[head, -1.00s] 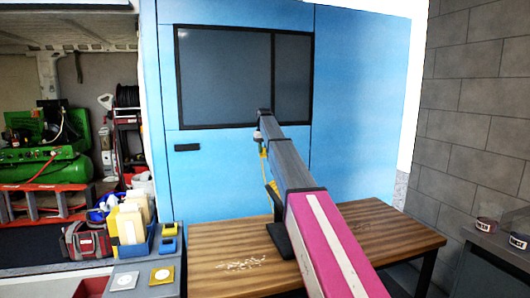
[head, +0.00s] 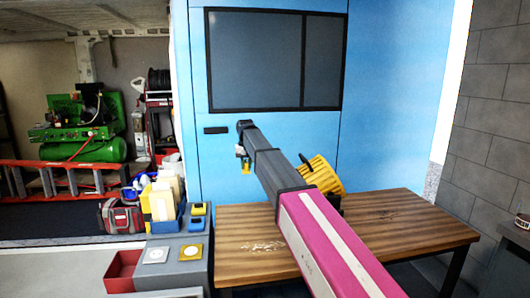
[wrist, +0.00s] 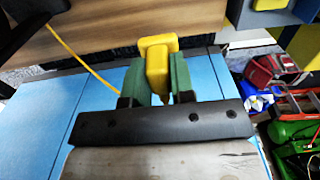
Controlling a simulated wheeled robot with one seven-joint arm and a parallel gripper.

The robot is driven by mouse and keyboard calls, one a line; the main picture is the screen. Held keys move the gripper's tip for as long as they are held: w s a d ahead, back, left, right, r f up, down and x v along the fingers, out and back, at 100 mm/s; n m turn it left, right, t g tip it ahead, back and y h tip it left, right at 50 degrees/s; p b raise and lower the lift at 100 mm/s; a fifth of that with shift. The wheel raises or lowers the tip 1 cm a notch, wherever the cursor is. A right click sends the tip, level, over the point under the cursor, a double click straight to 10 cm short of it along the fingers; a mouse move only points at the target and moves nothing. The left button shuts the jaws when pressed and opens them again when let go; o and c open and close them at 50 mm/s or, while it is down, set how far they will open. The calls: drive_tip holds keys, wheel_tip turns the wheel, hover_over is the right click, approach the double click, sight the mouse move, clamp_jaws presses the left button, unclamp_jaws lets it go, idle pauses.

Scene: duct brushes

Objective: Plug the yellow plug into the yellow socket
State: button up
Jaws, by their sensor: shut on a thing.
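My gripper (wrist: 158,80) has green fingers shut on the yellow plug (wrist: 158,58) in the wrist view. In the head view the plug (head: 246,168) hangs below the tip of my arm, in the air left of the table's middle. A yellow cord (wrist: 75,55) shows at left in the wrist view. A yellow block with a dark top (head: 198,209), seemingly the yellow socket, stands on the grey cabinet, lower and left of my gripper. A similar blue block (head: 195,225) stands in front of it. The plug is clearly apart from both. Socket details are too small to tell.
A yellow ribbed drum (head: 322,176) stands on the wooden table (head: 400,215), partly behind my arm. Yellow-framed (head: 191,252) and white (head: 155,256) plates lie on the cabinet's front. Bins (head: 165,215) stand left of the blocks. A blue panelled wall (head: 270,135) rises behind.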

drive_tip(key=s+a+f, duration=0.4)
drive_tip(key=s+a, duration=0.2)
drive_tip(key=s, duration=0.4)
drive_tip(key=s+a+f, duration=0.4)
drive_tip(key=s+a, duration=0.2)
drive_tip(key=s, duration=0.5)
drive_tip(key=s+a+f, duration=0.4)
drive_tip(key=s+a, duration=0.3)
drive_tip(key=s, duration=0.3)
drive_tip(key=shift+s+f, duration=0.25)
drive_tip(key=shift+f, duration=0.1)
drive_tip(key=shift+f, duration=0.15)
drive_tip(key=shift+f, duration=2.75)
drive_tip(key=shift+f, duration=0.6)
drive_tip(key=o, duration=1)
drive_tip(key=shift+c, duration=0.2)
drive_tip(key=shift+r, duration=0.1)
wheel_tip(320, 180, up, 11)
drive_tip(key=shift+f, duration=0.2)
